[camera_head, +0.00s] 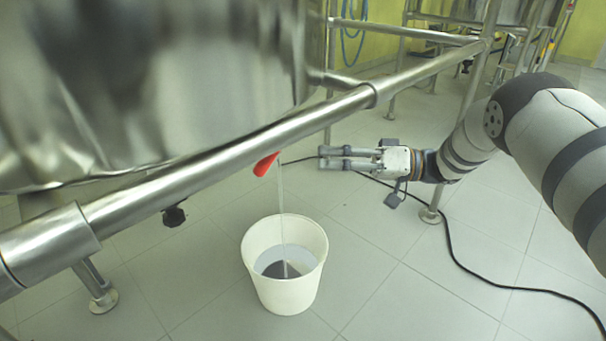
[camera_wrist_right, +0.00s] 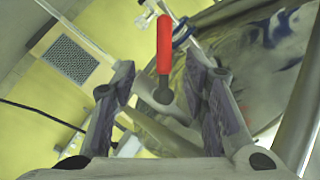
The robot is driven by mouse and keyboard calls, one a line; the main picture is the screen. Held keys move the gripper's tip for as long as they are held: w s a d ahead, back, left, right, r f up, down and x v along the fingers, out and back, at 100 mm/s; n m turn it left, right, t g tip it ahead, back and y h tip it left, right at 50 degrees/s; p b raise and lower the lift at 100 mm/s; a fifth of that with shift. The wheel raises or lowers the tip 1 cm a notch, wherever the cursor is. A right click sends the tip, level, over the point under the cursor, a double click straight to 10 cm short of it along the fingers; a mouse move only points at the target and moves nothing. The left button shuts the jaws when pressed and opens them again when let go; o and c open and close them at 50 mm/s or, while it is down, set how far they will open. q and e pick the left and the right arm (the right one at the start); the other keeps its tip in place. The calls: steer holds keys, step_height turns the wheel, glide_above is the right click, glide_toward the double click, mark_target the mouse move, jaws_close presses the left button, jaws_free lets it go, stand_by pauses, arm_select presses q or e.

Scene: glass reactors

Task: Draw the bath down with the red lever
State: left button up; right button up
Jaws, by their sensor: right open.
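The red lever (camera_head: 265,165) sticks out below the steel rail under the vessel; its mount is hidden behind the rail. A thin clear stream (camera_head: 281,205) falls beside it into a white bucket (camera_head: 254,283) on the floor, which holds some liquid. My right gripper (camera_head: 321,157) is open and empty, a short way to the right of the lever and pointing at it. In the right wrist view the red lever (camera_wrist_right: 164,45) appears between the two spread fingers (camera_wrist_right: 160,80), ahead of them with no contact visible. My left gripper is out of view.
The large steel vessel (camera_head: 160,85) fills the upper left. Its thick rail (camera_head: 235,150) crosses diagonally above the lever, close to my gripper. A frame leg (camera_head: 468,95) stands behind my right arm. A black cable (camera_head: 450,245) lies on the tiles. Floor around the bucket is clear.

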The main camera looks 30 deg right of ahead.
steer(key=x, duration=0.4)
steer(key=b+x, duration=0.1)
steer(key=x, duration=0.7)
steer(key=shift+s+a+r+b, duration=0.1)
steer(key=shift+a+r+b, duration=0.2)
steer(key=shift+b, duration=0.05)
jaws_close()
